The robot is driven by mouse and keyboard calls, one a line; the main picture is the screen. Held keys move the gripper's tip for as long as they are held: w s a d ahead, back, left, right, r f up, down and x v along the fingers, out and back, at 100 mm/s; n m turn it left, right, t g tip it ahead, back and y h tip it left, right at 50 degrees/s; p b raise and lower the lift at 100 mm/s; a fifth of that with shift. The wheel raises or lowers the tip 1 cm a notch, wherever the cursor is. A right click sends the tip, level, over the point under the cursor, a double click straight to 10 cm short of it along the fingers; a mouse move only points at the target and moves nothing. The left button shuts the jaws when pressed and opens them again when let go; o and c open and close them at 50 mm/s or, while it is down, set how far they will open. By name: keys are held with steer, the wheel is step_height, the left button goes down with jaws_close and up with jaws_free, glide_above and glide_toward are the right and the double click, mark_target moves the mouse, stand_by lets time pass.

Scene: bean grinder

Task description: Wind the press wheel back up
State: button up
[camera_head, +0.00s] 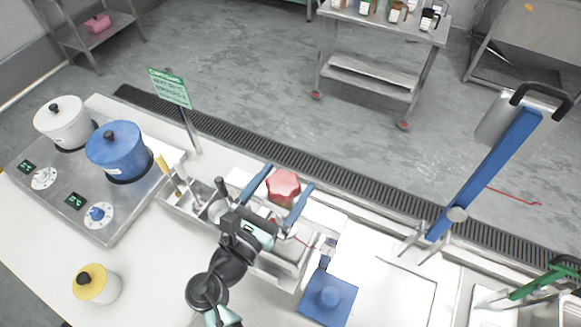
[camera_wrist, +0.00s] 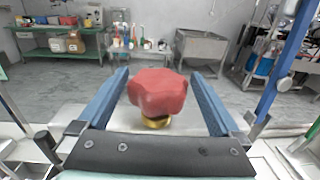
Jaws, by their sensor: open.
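A lobed red knob (camera_head: 283,186) on a brass neck stands at the middle of the counter. It also shows in the wrist view (camera_wrist: 158,90). My gripper (camera_head: 290,176) is open, with its two blue fingers on either side of the knob. Narrow gaps seem to show at both sides, but contact is hard to judge. A blue column (camera_head: 488,170) with a spoked metal hub (camera_head: 457,214) stands at the right, well apart from my gripper. I cannot tell which of the knob and the spoked hub is the press wheel.
A blue pot (camera_head: 117,150) and a white pot (camera_head: 63,122) stand on a hotplate at left. A yellow-lidded jar (camera_head: 95,283) is at front left. A green sign (camera_head: 169,88) rises behind. A blue block (camera_head: 328,297) sits right of my arm. A green-handled device (camera_head: 545,281) is far right.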

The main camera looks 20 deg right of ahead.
steer(key=shift+x, duration=1.4)
steer(key=shift+a, duration=0.1)
steer(key=c, duration=1.2)
steer(key=shift+n+t+y+p, duration=0.3)
steer(key=shift+p, duration=0.1)
steer(key=shift+w+a+n+t+y+p, duration=0.15)
steer(key=shift+n+t+y+p, duration=0.2)
steer(key=shift+n+t+y, duration=0.7)
steer(key=n+t+y, duration=0.1)
steer(key=y, duration=0.1)
steer(key=n+t+y+b, duration=0.1)
steer(key=n+t+y, duration=0.1)
steer(key=shift+w+a+f+y, duration=0.15)
steer(key=shift+w+a+y, duration=0.05)
steer(key=shift+a+y, duration=0.05)
steer(key=n+y, duration=0.1)
steer(key=n+t+y+b, duration=0.1)
steer(key=y, duration=0.1)
steer(key=n+y+b, duration=0.1)
steer(key=y, duration=0.1)
steer(key=shift+w+a+n+t, duration=0.15)
steer(key=shift+a+n+t, duration=0.2)
steer(key=shift+a+n+y+b, duration=0.25)
steer(key=shift+n+y, duration=0.45)
steer(key=shift+y, duration=0.4)
steer(key=shift+a+n+y+b, duration=0.15)
steer(key=shift+n+y+b, duration=0.15)
steer(key=shift+n+y, duration=0.6)
steer(key=shift+y, duration=0.4)
